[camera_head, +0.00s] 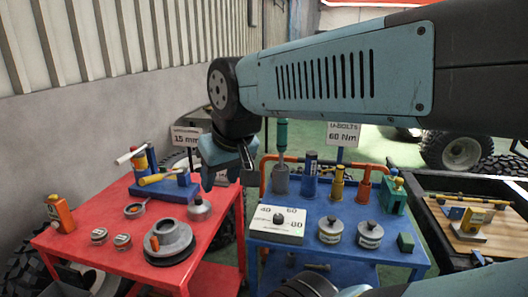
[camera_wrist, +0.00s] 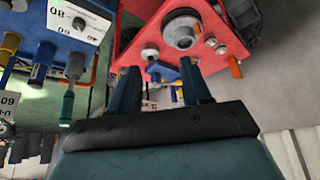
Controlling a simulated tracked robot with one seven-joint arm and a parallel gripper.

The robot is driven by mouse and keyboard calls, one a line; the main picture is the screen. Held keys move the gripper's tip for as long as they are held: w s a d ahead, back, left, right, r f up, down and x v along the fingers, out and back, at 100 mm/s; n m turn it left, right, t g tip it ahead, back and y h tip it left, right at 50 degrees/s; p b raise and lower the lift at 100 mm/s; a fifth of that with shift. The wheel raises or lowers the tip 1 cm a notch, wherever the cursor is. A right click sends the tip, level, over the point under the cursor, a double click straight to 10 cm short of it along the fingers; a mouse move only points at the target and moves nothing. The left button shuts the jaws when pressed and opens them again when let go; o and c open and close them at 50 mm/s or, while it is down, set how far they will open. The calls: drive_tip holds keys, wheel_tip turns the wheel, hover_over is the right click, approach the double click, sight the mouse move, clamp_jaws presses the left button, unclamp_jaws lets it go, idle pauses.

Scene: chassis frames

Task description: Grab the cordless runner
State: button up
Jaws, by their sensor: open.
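No label in view names the cordless runner, so I cannot tell for certain which tool it is. An upright tool with a teal upper part (camera_head: 282,135) stands in a grey cup-like base (camera_head: 281,181) at the back left of the blue cart. It also shows in the wrist view (camera_wrist: 67,106), at left. A green tool (camera_head: 392,194) with a yellow top stands at the blue cart's back right. My gripper (camera_head: 228,178) is open and empty above the gap between the red and blue carts, left of the teal tool. Its two fingers show in the wrist view (camera_wrist: 160,68).
The red cart (camera_head: 85,238) holds a blue block with handled tools, tins and a round grey part. The blue cart (camera_head: 405,258) carries a dial box (camera_head: 276,238), grey canisters and several upright tools. An orange rail runs along its back. A black bin stands right.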

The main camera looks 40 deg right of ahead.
drive_tip(key=shift+o, duration=0.8)
drive_tip(key=shift+w+d, duration=0.15)
drive_tip(key=shift+w, duration=0.1)
drive_tip(key=o, duration=0.3)
drive_tip(key=w+d+f+n, duration=0.1)
drive_tip(key=w+d, duration=0.1)
drive_tip(key=w, duration=0.1)
drive_tip(key=w+d+f+n+t, duration=0.1)
drive_tip(key=w+d, duration=0.1)
drive_tip(key=w, duration=0.2)
drive_tip(key=w+d+f+n, duration=0.1)
drive_tip(key=w+d+f, duration=0.1)
drive_tip(key=w+d, duration=0.1)
drive_tip(key=shift+w+t, duration=0.3)
drive_tip(key=shift+w, duration=0.25)
drive_tip(key=shift+o, duration=0.2)
drive_tip(key=n+t+h, duration=0.8)
drive_tip(key=n+h, duration=0.2)
drive_tip(key=n, duration=1.6)
approach(282, 144)
drive_tip(key=x, duration=0.6)
drive_tip(key=shift+w+f, duration=0.1)
drive_tip(key=shift+w, duration=0.3)
drive_tip(key=shift+d+x, duration=0.25)
drive_tip(key=shift+x, duration=2.55)
